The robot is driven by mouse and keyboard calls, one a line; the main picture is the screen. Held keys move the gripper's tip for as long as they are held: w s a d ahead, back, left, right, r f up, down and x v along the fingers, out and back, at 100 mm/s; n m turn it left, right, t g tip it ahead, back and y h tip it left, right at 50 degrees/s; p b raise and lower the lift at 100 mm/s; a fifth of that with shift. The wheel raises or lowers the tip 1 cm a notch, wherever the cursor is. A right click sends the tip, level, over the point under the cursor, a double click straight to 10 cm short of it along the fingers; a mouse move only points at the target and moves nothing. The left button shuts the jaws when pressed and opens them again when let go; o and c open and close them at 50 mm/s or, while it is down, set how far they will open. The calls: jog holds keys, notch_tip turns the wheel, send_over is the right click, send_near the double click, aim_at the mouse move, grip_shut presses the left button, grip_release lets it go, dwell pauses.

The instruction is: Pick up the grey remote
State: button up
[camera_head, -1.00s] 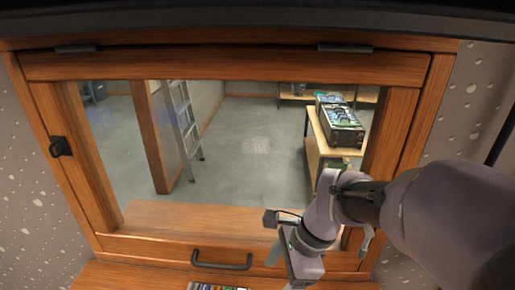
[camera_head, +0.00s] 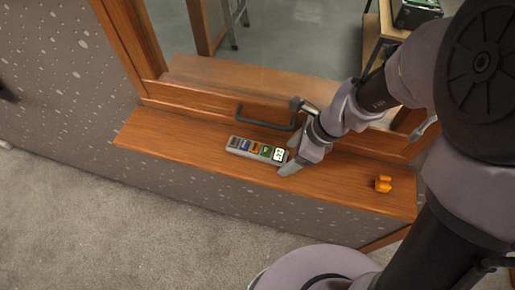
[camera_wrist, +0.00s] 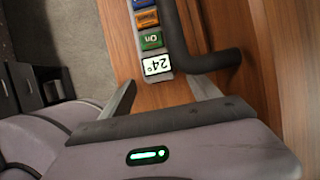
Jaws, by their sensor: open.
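The grey remote (camera_head: 256,150) lies on the wooden window sill, with coloured buttons and a white display reading 24° at its right end. In the wrist view the remote (camera_wrist: 150,40) shows its display end just ahead of my gripper, its far end cut off by the picture's top edge. My gripper (camera_head: 288,160) is at the display end of the remote, close to the sill. In the wrist view my gripper (camera_wrist: 165,95) has its fingers apart with nothing between them, the display just beyond. I cannot tell whether a finger touches the remote.
A dark window handle (camera_head: 266,119) is just behind the remote; it also shows beside it in the wrist view (camera_wrist: 205,60). A small orange object (camera_head: 383,184) sits on the sill (camera_head: 170,136) to the right. The sill's left part is bare.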

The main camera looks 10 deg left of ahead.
jog(key=shift+w+a+f, duration=0.1)
jog(key=shift+f, duration=0.2)
jog(key=shift+r, duration=0.1)
jog(key=shift+c, duration=0.2)
grip_shut()
